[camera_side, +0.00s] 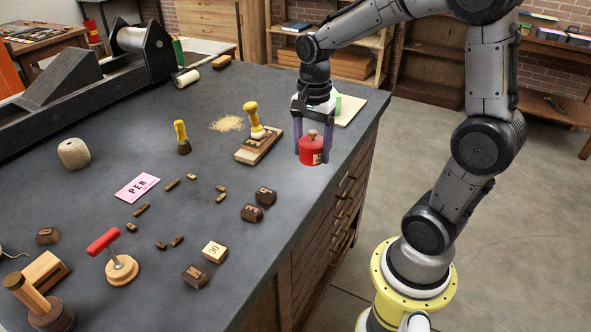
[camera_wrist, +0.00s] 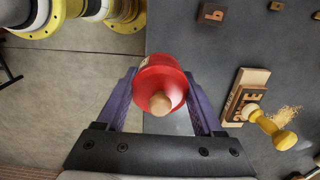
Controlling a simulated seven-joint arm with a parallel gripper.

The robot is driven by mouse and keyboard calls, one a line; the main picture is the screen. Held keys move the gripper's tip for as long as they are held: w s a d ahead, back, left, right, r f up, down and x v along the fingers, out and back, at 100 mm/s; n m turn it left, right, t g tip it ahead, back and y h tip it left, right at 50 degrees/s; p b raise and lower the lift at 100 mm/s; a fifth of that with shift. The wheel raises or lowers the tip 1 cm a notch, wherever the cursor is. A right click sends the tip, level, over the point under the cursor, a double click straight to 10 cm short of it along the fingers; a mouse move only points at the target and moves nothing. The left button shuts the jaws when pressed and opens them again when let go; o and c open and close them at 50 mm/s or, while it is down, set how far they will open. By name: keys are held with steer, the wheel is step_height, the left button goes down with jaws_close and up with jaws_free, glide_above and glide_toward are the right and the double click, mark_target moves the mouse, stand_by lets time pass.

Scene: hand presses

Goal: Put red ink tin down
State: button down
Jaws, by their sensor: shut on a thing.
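The red ink tin (camera_side: 311,150) has a wooden knob on its lid and stands near the right edge of the dark worktop. My gripper (camera_side: 312,147) comes down from above with its purple fingers on both sides of the tin, shut on it. In the wrist view the red tin (camera_wrist: 160,86) sits between the two fingers (camera_wrist: 162,90), upright, knob toward the camera. Whether the tin's base touches the worktop or hangs just above it, I cannot tell.
Left of the tin lies a wooden block (camera_side: 258,147) with a yellow-handled tool (camera_side: 256,121). A pale sheet (camera_side: 346,110) lies behind the gripper. Letter blocks (camera_side: 265,196) stand in front. The worktop's edge (camera_side: 345,165) is close on the right.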

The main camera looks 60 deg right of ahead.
glide_above(296, 180)
steer(key=f, duration=0.5)
steer(key=shift+s+a, duration=0.2)
steer(key=shift+s, duration=0.1)
steer(key=shift+w+d+f, duration=0.1)
steer(key=shift+w+f, duration=0.1)
steer(key=shift+f, duration=0.85)
steer(key=shift+w+d+f, duration=0.1)
steer(key=shift+w+f, duration=0.1)
steer(key=shift+f, duration=0.8)
steer(key=shift+f, duration=0.15)
jaws_free()
